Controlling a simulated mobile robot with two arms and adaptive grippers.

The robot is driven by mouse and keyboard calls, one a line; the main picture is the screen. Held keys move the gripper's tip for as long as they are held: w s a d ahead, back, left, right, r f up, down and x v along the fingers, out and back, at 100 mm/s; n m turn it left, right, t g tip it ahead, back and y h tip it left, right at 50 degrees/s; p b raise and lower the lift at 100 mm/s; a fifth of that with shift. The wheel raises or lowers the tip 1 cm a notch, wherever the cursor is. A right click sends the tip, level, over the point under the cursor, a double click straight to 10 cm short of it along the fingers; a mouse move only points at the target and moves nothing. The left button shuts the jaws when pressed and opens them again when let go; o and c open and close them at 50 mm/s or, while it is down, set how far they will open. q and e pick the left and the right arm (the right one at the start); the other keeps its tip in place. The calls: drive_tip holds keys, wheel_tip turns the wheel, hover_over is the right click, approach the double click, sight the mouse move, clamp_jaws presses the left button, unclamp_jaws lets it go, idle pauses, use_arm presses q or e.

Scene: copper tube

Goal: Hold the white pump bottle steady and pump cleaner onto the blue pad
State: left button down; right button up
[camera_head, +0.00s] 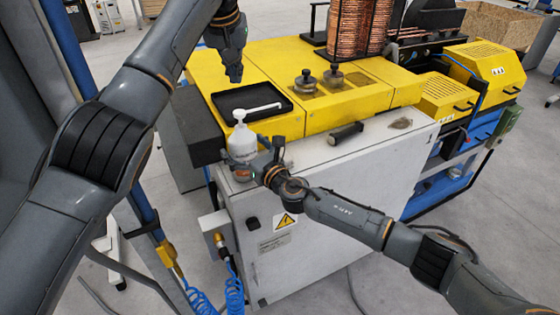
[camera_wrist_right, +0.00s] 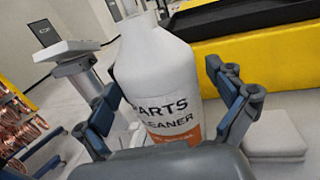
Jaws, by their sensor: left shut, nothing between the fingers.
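The white pump bottle (camera_head: 242,143) stands upright at the near left corner of the white cabinet top, its long spout pointing right. In the right wrist view the bottle (camera_wrist_right: 160,75) shows its "PARTS CLEANER" label. I cannot make out a blue pad; a pale flat stack (camera_wrist_right: 275,140) lies beside the bottle in the wrist view.
The black tray (camera_head: 218,98) sits on the yellow bench (camera_head: 285,65) behind the bottle. Two metal knobs stand right of it, with copper coils (camera_head: 352,28) further back. A dark tool (camera_head: 346,133) and a brownish patch (camera_head: 400,123) lie on the white cabinet top (camera_head: 365,150).

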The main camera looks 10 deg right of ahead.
idle(0.3)
drive_tip(key=v, duration=1.2)
drive_tip(key=shift+d, duration=0.1)
